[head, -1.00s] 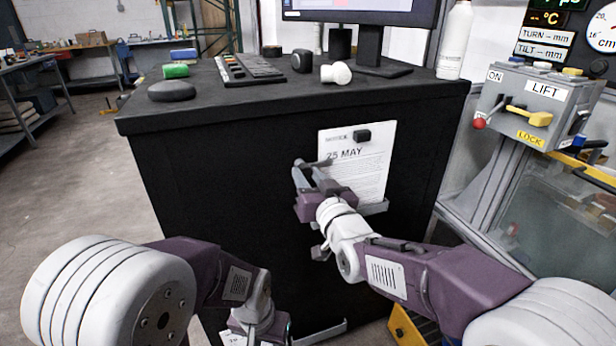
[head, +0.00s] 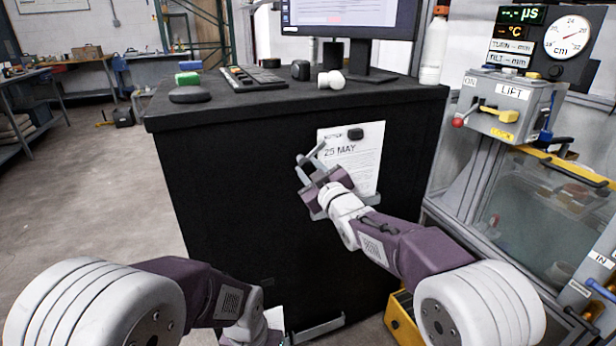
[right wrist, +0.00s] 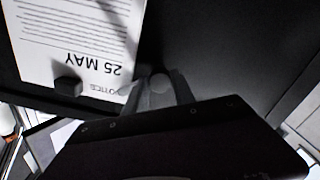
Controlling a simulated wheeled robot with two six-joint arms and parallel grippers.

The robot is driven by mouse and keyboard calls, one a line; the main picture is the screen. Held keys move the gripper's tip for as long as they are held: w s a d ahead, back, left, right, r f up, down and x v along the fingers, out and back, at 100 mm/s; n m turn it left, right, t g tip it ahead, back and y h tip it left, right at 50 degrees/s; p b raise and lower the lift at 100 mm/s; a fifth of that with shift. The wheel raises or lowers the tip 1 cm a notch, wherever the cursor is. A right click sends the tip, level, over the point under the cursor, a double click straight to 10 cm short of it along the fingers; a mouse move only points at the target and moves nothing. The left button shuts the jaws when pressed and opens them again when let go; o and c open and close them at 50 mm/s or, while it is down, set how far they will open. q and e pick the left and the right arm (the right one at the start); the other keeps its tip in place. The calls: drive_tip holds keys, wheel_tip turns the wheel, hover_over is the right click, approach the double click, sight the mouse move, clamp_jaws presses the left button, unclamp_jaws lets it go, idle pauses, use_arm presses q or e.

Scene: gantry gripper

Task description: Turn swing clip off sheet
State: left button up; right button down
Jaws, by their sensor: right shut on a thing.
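A white sheet (head: 362,165) headed 25 MAY hangs on the front of the black cabinet. It shows upside down in the right wrist view (right wrist: 75,45). The swing clip (head: 313,152) is a small grey bar at the sheet's upper left edge, tilted up to the right. My right gripper (head: 308,170) is shut on it. In the right wrist view the fingers (right wrist: 158,88) close around a grey piece, and a thin pale tip (right wrist: 128,88) points at the sheet's corner, seeming to overlap its edge. The fingers partly hide the clip. My left fingertips are not seen.
A black block (head: 356,134) sits on the sheet's top. The cabinet top (head: 230,107) holds a keyboard, monitor and small items. A LIFT box (head: 503,105) with levers stands at right. The cabinet front left of the sheet is clear.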

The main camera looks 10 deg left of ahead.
drive_tip(key=n+b, duration=0.4)
drive_tip(key=n, duration=0.2)
drive_tip(key=shift+f, duration=0.15)
drive_tip(key=shift+n+b, duration=1.35)
drive_tip(key=shift+n, duration=0.65)
drive_tip(key=c, duration=1.1)
unclamp_jaws()
drive_tip(key=shift+o, duration=0.2)
